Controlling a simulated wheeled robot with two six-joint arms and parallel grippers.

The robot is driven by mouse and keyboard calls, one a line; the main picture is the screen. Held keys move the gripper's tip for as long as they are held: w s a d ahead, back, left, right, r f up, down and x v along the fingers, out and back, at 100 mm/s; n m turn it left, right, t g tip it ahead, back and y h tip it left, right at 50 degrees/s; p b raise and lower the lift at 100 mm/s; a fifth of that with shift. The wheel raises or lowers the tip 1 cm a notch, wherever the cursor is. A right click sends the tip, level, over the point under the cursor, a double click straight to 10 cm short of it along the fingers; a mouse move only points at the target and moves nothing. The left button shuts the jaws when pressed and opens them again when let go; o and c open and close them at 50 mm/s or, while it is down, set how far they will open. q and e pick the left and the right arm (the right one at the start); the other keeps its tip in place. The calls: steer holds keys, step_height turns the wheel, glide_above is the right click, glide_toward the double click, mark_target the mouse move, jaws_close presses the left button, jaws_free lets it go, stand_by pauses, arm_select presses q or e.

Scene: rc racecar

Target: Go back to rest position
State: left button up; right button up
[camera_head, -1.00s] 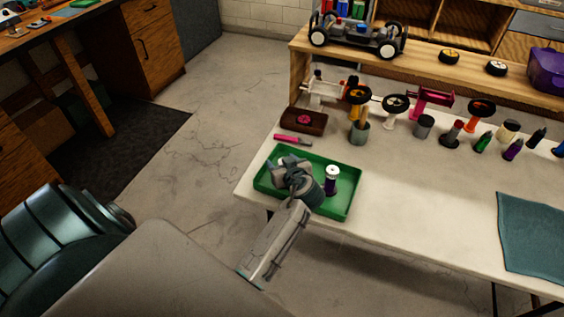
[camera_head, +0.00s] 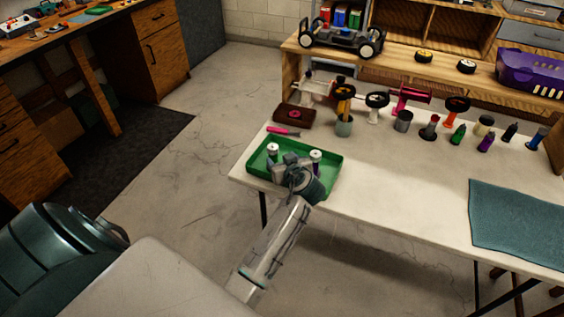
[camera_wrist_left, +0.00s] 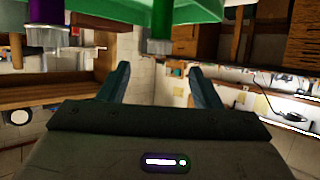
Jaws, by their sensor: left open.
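My left gripper (camera_head: 288,162) is over the near edge of the green tray (camera_head: 337,178) in the head view. In the left wrist view my left gripper (camera_wrist_left: 158,82) has its two fingers apart with nothing between them. Two small white-topped bottles stand in the tray: one on the left (camera_head: 272,149) and one on the right (camera_head: 316,157), both partly hidden by the gripper. In the wrist view a purple bottle (camera_wrist_left: 47,25) and a green one (camera_wrist_left: 160,25) hang at the top, with the green tray (camera_wrist_left: 190,10) behind. My right gripper is not in view.
The white table (camera_head: 400,200) holds a pink-handled tool (camera_head: 283,131), a brown box (camera_head: 294,116), several wheel stands and small bottles, and a teal mat (camera_head: 520,225). A car chassis (camera_head: 342,38) sits on the back shelf. Floor on the left is clear.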

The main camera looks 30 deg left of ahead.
arm_select(q)
steer(key=shift+w+a+f, duration=0.1)
steer(key=shift+a, duration=0.1)
steer(key=s+d+f+m+g+h, duration=0.1)
steer(key=s+f+m+h, duration=0.15)
steer(key=s, duration=0.55)
steer(key=s+d+f+m+g+h, duration=0.15)
steer(key=s+f, duration=0.25)
steer(key=s, duration=0.4)
steer(key=s+d+r+m+g+h, duration=0.1)
steer(key=s+d+m+h, duration=0.25)
steer(key=s, duration=0.55)
steer(key=s+d+r+m+g+h, duration=0.1)
steer(key=s+d+m+h, duration=0.25)
steer(key=s, duration=0.55)
step_height(320, 180, down, 28)
steer(key=w+a+g+y, duration=0.1)
steer(key=a, duration=0.2)
steer(key=s+a+f+g, duration=0.1)
steer(key=s+f, duration=1.7)
steer(key=f, duration=0.3)
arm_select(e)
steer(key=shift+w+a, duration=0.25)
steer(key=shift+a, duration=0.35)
arm_select(q)
steer(key=shift+s+f+g, duration=0.1)
steer(key=shift+g, duration=0.15)
